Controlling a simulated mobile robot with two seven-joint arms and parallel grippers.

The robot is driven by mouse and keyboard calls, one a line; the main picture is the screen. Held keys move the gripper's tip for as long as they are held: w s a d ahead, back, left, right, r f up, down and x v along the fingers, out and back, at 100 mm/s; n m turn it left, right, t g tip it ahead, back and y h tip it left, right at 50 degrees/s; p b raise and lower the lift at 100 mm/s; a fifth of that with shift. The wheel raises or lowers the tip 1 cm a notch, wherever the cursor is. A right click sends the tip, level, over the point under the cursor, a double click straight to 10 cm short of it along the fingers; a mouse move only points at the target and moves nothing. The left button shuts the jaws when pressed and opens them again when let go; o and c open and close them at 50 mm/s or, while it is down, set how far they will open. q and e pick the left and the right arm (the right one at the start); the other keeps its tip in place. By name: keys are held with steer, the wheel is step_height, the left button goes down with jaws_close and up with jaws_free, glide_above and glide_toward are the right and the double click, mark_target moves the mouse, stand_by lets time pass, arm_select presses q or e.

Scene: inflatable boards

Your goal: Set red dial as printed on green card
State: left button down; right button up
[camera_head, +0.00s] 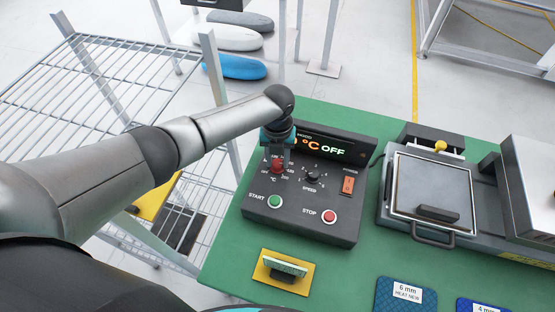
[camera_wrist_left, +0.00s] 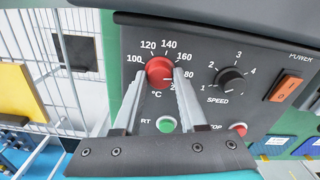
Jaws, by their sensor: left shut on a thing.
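The red dial (camera_head: 278,167) sits on the left of the dark control box (camera_head: 350,210), with a printed temperature scale around it. My left gripper (camera_head: 277,155) reaches down onto it from above. In the left wrist view, the red dial (camera_wrist_left: 159,69) is between the two fingertips of my left gripper (camera_wrist_left: 163,78), which is shut on it. The dial's pointer direction is unclear. The display (camera_head: 325,147) reads "°C OFF", its left part hidden by my arm. A small green card (camera_head: 285,265) stands on a yellow base; its print is unreadable here. My right gripper is out of view.
The box also has a black speed knob (camera_head: 312,177), an orange power switch (camera_head: 348,184), a green start button (camera_head: 274,201) and a red stop button (camera_head: 329,216). A hinged press machine (camera_head: 435,190) stands to the right. A wire rack (camera_head: 80,90) is at left.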

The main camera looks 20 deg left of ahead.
mark_target(277, 163)
arm_select(q)
steer(key=shift+m, duration=0.6)
steer(key=shift+c, duration=2.3)
jaws_free()
steer(key=shift+r, duration=0.1)
step_height(277, 163, up, 15)
steer(key=shift+p, duration=0.45)
steer(key=shift+r, duration=0.1)
